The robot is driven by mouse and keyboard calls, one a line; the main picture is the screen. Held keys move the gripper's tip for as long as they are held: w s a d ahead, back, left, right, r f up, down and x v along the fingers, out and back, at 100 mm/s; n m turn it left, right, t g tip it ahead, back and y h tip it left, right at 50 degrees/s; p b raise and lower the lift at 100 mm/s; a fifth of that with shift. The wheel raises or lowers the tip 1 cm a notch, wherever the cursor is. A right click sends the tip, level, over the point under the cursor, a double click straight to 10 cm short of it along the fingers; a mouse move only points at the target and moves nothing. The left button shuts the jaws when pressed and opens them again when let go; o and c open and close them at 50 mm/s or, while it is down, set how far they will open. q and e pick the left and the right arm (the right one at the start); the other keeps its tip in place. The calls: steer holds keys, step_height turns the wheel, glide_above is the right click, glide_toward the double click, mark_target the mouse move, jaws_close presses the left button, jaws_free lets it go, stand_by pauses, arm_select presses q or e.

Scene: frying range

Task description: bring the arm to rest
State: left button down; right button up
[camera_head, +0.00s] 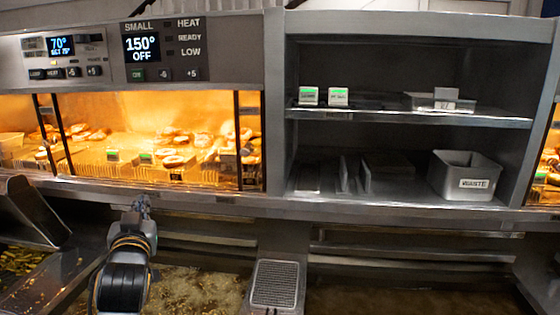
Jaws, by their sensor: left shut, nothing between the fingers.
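My left arm comes up from the lower left over the frying range. Its gripper (141,205) is small in the view and points away, toward the front ledge of the lit warming cabinet (150,192). The gripper is shut and empty. It appears in front of the ledge; whether it touches the ledge I cannot tell. My right gripper is not in view.
Fried pieces (175,160) lie in the lit cabinet. A grey shelf unit (400,118) holds a labelled metal bin (465,175). Below are oil vats (200,290), a wire basket (275,284) and a sloped metal piece (35,210) left of my arm.

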arm_select(q)
steer(key=s+d+f+m+g+h, duration=0.1)
steer(key=s+d+f+g+h, duration=0.15)
steer(key=s+f, duration=0.65)
steer(key=s+d+f+m+g+h, duration=0.1)
steer(key=s+f+g, duration=0.25)
steer(key=f, duration=1.15)
steer(key=s+d+f+m+g+h, duration=0.1)
steer(key=s+d+f+g, duration=0.15)
steer(key=s+f, duration=0.4)
steer(key=s+d+f+g+h, duration=0.1)
steer(key=s+f+g, duration=0.2)
steer(key=s, duration=0.6)
steer(key=s+d+f+m+g, duration=0.1)
steer(key=s+d+f+g, duration=0.2)
steer(key=s, duration=0.5)
step_height(320, 180, down, 28)
steer(key=s+a+g+b, duration=0.1)
steer(key=s+g+b, duration=0.1)
steer(key=s+a+f+b, duration=0.1)
steer(key=s+a+f, duration=0.2)
steer(key=s+f, duration=1.4)
step_height(320, 180, down, 2)
steer(key=shift+s+f+m+g+b, duration=0.1)
steer(key=shift+s+m+g+b, duration=0.05)
steer(key=shift+m+g+b, duration=0.2)
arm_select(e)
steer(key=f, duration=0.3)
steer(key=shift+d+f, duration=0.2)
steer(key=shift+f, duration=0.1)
